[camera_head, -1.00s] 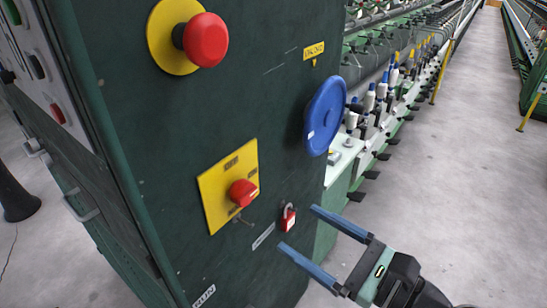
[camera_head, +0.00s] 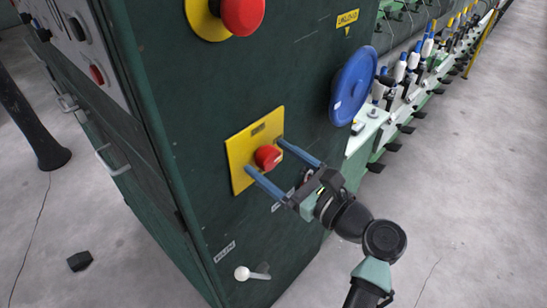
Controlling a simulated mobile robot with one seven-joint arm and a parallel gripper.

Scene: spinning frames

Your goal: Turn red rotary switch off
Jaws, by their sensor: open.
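The red rotary switch (camera_head: 267,157) is a red knob on a yellow square plate (camera_head: 237,168), on the dark green cabinet front. A light mark shows on the knob's right side. My gripper (camera_head: 264,154) is open, with its two blue fingers on either side of the knob, one at lower left and one at upper right. The fingertips are close to the yellow plate. I cannot tell whether the fingers touch the knob. The red padlock seen before is hidden behind my gripper.
A large red push button (camera_head: 243,12) sits above on a yellow disc. A blue handwheel (camera_head: 353,86) is at right on the cabinet (camera_head: 290,60). A white-knobbed lever (camera_head: 243,273) sticks out below. The floor at right is clear.

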